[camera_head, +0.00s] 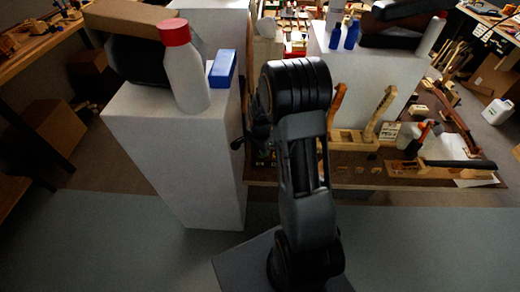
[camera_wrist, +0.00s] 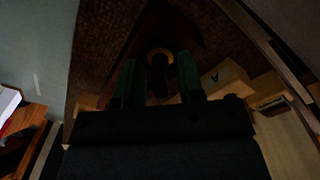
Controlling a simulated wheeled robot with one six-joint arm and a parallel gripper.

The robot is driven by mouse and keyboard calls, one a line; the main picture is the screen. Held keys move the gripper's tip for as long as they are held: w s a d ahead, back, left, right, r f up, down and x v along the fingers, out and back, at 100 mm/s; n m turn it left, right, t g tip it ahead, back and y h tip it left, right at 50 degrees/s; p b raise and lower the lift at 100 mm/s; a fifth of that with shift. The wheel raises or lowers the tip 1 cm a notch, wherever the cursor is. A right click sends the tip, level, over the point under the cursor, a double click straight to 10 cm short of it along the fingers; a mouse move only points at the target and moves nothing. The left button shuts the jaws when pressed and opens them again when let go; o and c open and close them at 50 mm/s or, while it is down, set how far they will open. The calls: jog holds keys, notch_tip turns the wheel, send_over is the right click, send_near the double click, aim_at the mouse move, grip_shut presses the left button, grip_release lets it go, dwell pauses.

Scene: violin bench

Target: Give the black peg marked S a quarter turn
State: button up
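In the wrist view my gripper (camera_wrist: 157,76) shows two green-padded fingers standing apart. A dark peg-like piece (camera_wrist: 159,78) with a pale gold ring (camera_wrist: 160,53) at its far end lies between them, with a gap visible on both sides. The view is very dark, and I cannot read an S on this piece. In the head view my arm hides most of the gripper and whatever is in front of it. A small black knob shows just left of my arm, and I cannot tell what it belongs to.
A white pedestal (camera_head: 170,160) stands left of my arm, carrying a red-capped white bottle (camera_head: 186,75) and a blue box (camera_head: 222,69). The workbench (camera_head: 350,180) on the right holds wooden tools, a rack and a piece with a black fingerboard (camera_head: 455,164). Grey floor lies in front.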

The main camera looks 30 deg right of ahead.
jog(key=shift+o, duration=0.4)
jog(key=shift+r, duration=0.5)
notch_tip(320, 180, up, 13)
jog(key=s+a+r+n+t, duration=0.1)
jog(key=s+a+r+n, duration=0.2)
jog(key=s+a+n, duration=0.2)
jog(key=s+a+r+n+t, duration=0.2)
jog(key=s+a+r+n, duration=0.2)
jog(key=s+n, duration=0.6)
jog(key=shift+s+a+t+p, duration=0.3)
jog(key=shift+s+a+p, duration=0.1)
jog(key=shift+s+a, duration=0.15)
dwell(0.7)
